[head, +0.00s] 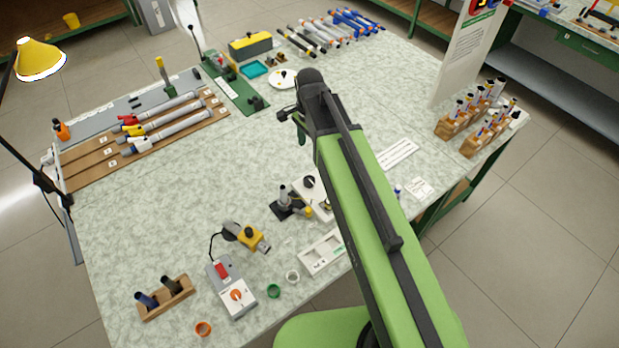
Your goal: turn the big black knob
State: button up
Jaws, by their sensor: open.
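A round black knob (308,181) sits on a white box (302,189) near the middle of the table, just left of my green arm. The arm hides part of this box. A smaller dark knob-like piece (283,73) stands on a white disc (276,84) farther back. My gripper (284,114) is small in this view, at the far end of my arm, above the table and beyond the black knob, apart from it. It is open, and I see nothing held in it.
A black stand (285,203) is close left of the white box. Rods lie on a wooden rack (90,176) at left. The table's middle left is clear.

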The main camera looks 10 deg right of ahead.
aim_at(309, 179)
notch_tip(309, 179, down, 17)
jog(key=b, duration=1.6)
jog(key=shift+r, duration=0.1)
grip_shut()
